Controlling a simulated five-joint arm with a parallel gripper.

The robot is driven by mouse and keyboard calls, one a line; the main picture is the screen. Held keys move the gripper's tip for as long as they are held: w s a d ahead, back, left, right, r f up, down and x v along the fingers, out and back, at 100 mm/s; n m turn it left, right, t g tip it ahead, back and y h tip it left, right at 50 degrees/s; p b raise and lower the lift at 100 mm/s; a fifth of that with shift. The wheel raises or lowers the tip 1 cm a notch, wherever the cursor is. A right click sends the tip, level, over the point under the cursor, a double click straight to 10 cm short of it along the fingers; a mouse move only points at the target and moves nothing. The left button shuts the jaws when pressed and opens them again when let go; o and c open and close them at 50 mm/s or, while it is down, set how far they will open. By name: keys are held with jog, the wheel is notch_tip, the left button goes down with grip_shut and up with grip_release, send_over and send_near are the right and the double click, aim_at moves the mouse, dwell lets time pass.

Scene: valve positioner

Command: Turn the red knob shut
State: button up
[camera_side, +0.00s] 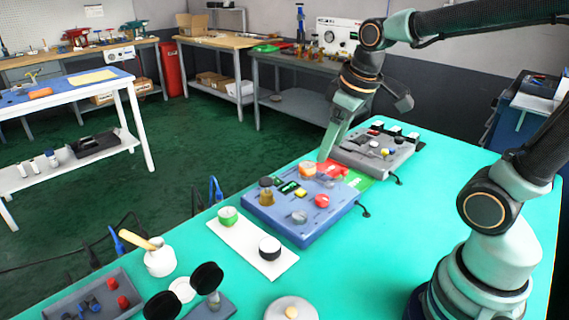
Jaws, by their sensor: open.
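The red knob (322,201) sits on the blue control box (287,236), toward its near right side. The same box carries an orange knob, a brown-gold knob, a silver knob and a small yellow part. My gripper (364,131) is open, with its jaws wide apart and nothing seen between them. The longer, lower jaw points down over the far end of the blue box, near the red and green area. The other jaw is higher and to the right. My gripper appears apart from the red knob. Which way the red knob is turned is too small to tell.
A grey control box (375,152) stands just behind the blue one. A white plate (236,240) with a green and a black knob lies at left. A white pot, a grey tray (66,311) and black round parts occupy the near left. The right of the teal table (430,215) is clear.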

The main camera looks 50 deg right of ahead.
aim_at(323, 198)
jog(key=w+d+f+n+g, duration=0.4)
jog(key=w+d+f, duration=0.2)
jog(key=f, duration=1.3)
jog(key=shift+s+d+f, duration=0.15)
jog(key=shift+s, duration=0.05)
jog(key=shift+c, duration=0.3)
grip_shut()
